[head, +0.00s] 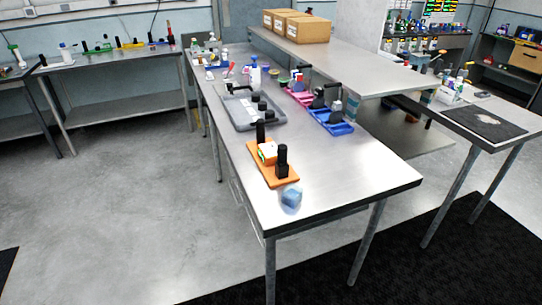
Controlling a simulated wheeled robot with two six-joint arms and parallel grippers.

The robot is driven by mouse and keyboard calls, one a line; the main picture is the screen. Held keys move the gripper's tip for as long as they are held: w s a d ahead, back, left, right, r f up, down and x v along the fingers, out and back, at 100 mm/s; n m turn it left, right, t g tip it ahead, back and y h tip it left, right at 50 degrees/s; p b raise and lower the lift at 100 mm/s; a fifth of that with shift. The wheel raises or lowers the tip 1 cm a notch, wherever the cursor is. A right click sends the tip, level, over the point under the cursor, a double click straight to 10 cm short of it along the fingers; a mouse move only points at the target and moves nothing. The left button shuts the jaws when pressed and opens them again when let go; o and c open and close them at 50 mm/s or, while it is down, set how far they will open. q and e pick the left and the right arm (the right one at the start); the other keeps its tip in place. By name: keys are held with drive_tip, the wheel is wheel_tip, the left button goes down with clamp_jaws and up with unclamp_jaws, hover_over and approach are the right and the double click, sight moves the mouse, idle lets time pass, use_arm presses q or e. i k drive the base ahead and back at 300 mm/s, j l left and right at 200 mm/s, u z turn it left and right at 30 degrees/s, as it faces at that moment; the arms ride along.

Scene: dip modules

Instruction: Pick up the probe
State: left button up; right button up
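I cannot tell for sure which thing is the probe. On the steel table (345,190), an orange tray (259,160) near the front holds black upright parts (282,160) and an orange-and-white block (267,152). A blue faceted piece (291,197) lies just in front of that tray. Behind it, a grey tray (243,120) holds several dark parts. A blue tray (338,128) with black and grey parts sits to the right. Neither of my grippers is in view.
A raised shelf (345,72) with cardboard boxes (303,29) runs along the table's right side. Small bottles and tools crowd the table's far end. The table's front right corner is clear. A side bench (500,125) stands at right; open floor (130,200) lies at left.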

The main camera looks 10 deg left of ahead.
sight(282, 149)
drive_tip(key=j+z, duration=0.1)
drive_tip(key=z, duration=0.55)
drive_tip(key=i+j+z, duration=0.1)
drive_tip(key=j+z, duration=0.25)
drive_tip(key=j, duration=0.3)
drive_tip(key=j+z, duration=0.35)
drive_tip(key=j, duration=0.35)
drive_tip(key=j+z, duration=0.35)
drive_tip(key=j, duration=0.35)
drive_tip(key=k+j, duration=0.1)
drive_tip(key=j, duration=0.8)
drive_tip(key=k+j, duration=0.15)
drive_tip(key=j, duration=0.3)
drive_tip(key=j+z, duration=0.1)
drive_tip(key=j, duration=0.35)
drive_tip(key=k+j, duration=0.15)
drive_tip(key=j, duration=0.3)
